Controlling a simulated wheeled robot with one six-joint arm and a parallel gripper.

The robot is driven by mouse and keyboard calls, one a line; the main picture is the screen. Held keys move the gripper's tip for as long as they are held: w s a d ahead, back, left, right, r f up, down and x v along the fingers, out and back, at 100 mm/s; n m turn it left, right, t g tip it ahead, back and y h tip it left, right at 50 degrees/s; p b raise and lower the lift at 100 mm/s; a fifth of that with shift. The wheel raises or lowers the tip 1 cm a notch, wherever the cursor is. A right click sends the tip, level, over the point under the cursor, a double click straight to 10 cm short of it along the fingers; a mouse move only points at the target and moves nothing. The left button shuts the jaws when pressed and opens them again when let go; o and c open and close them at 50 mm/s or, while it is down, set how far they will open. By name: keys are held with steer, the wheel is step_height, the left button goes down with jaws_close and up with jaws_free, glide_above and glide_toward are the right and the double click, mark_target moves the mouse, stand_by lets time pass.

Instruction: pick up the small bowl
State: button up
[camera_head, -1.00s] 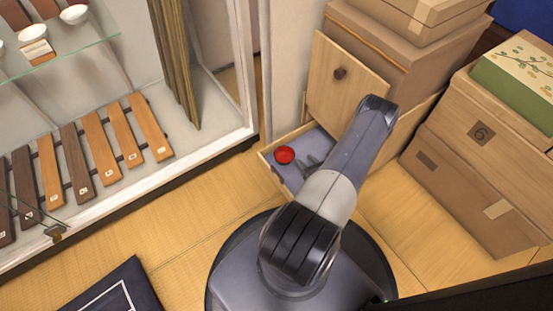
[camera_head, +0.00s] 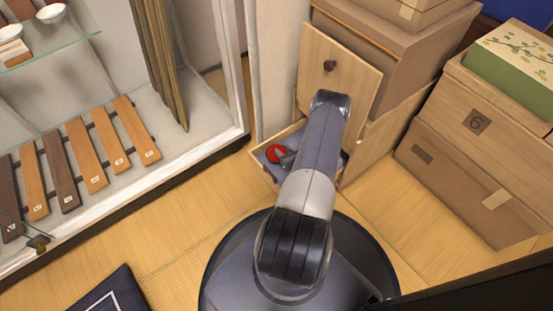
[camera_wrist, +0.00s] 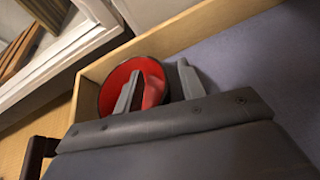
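A small red bowl (camera_head: 273,153) with a dark outer side sits in the left corner of an open wooden drawer (camera_head: 262,172). It also shows in the wrist view (camera_wrist: 113,84), near the drawer's wooden wall. My gripper (camera_wrist: 158,68) is open at the bowl. In the wrist view the left finger overlaps the bowl's red inside and the right finger is just past its right rim, with part of the bowl between them. I cannot tell whether either finger touches it. In the head view my gripper (camera_head: 287,156) is at the bowl's right side, partly hidden by my arm.
A drawer front with a dark knob (camera_head: 330,66) stands above the open drawer. A glass showcase with wooden tags (camera_head: 88,160) and white bowls (camera_head: 51,13) is at left. Cardboard boxes (camera_head: 470,170) and a green box (camera_head: 515,65) stand at right.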

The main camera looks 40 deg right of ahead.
steer(key=shift+c, duration=0.4)
jaws_close()
steer(key=shift+r, duration=0.1)
